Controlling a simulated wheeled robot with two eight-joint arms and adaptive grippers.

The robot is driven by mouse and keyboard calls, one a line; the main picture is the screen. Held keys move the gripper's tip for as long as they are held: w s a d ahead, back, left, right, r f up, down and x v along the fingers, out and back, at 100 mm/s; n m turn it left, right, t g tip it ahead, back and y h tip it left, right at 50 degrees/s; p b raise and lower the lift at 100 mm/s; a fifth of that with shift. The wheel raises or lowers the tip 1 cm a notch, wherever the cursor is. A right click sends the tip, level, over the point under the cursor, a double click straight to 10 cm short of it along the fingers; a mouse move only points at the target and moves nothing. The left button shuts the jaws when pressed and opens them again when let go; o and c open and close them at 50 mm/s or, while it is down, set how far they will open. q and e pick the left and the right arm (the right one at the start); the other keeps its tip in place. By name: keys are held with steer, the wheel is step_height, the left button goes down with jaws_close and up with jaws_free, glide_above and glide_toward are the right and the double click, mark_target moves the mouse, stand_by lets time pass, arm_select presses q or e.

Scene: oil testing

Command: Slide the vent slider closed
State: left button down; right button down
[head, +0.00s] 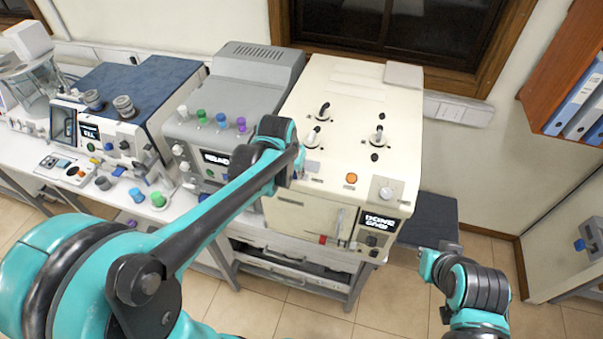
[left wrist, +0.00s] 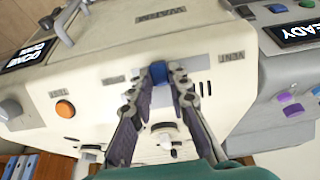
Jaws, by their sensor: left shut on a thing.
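The cream machine (head: 335,95) stands below the window in the head view, with its "DONE" display facing front right. In the left wrist view its panel (left wrist: 95,70) fills the middle, with a "VENT" label (left wrist: 232,57) beside a blue vent slider knob (left wrist: 158,72). My left gripper (left wrist: 160,80) is shut on this knob, one finger on each side. In the head view my left gripper (head: 297,172) is at the left side of the machine's top, partly hidden by my arm. The knob cannot be made out there.
A grey machine (head: 245,85) stands close to the left of the cream one, with green, blue and purple knobs. A blue-topped machine (head: 135,80) is farther left. An orange button (head: 351,178) and several levers are on the cream machine.

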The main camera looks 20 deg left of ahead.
arm_select(q)
steer(key=a, duration=0.5)
steer(key=shift+w+b, duration=0.1)
steer(key=shift+b, duration=0.2)
steer(key=shift+a, duration=0.15)
steer(key=shift+d, duration=0.2)
steer(key=shift+a, duration=0.1)
steer(key=c, duration=1.4)
jaws_free()
steer(key=shift+a, duration=0.1)
steer(key=shift+c, duration=0.2)
steer(key=shift+a, duration=0.1)
steer(key=shift+r, duration=0.1)
steer(key=shift+r, duration=0.3)
steer(key=v, duration=1.1)
steer(key=shift+s, duration=0.25)
